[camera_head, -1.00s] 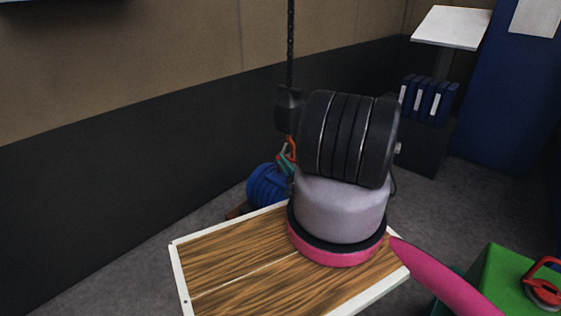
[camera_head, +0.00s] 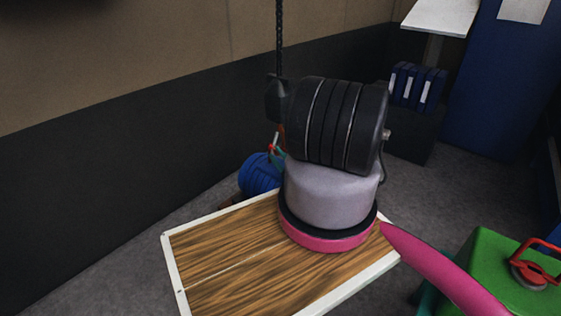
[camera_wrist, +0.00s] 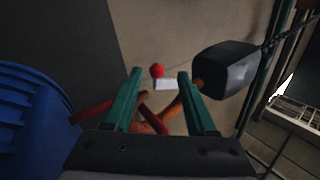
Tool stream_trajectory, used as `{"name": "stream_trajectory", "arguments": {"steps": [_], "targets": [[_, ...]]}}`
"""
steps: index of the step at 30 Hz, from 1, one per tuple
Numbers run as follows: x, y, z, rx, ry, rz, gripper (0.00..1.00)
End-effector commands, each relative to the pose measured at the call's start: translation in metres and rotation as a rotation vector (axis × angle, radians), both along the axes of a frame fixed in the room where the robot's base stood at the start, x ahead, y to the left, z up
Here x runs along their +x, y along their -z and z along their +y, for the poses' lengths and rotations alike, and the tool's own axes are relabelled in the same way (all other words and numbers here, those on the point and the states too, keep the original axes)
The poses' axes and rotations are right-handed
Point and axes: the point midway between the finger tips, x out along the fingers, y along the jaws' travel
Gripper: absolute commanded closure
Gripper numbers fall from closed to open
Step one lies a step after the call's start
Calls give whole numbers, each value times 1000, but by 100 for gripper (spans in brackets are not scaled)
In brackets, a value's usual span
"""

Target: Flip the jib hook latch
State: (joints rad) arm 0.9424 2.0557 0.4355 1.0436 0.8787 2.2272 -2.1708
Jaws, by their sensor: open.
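The dark hook block (camera_wrist: 226,71) hangs on a chain at the right of the wrist view, with the orange hook (camera_wrist: 183,103) running down-left from it. A red ball (camera_wrist: 157,71) and a small white piece (camera_wrist: 166,85), perhaps the latch, show between my fingers. My gripper (camera_wrist: 160,75) is open, with its two green fingers apart. I cannot tell whether either finger touches the hook or latch. In the head view the hook block (camera_head: 277,99) hangs left of my arm, which hides most of the hook and my gripper.
A blue ribbed drum (camera_head: 259,174) lies low behind my gripper. A wood-topped surface with a white rim (camera_head: 221,210) lies below my arm. A green block with a red-handled item (camera_head: 535,268) stands at lower right. Blue binders (camera_head: 416,87) stand at the back.

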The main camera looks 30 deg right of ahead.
Motion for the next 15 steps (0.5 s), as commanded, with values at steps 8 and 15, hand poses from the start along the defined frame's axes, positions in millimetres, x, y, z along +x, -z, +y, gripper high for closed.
{"name": "stream_trajectory", "arguments": {"steps": [8,15], "targets": [[-29,20,-4,0,-11,-6,43],[-37,25,-9,-1,-5,-1,43]]}}
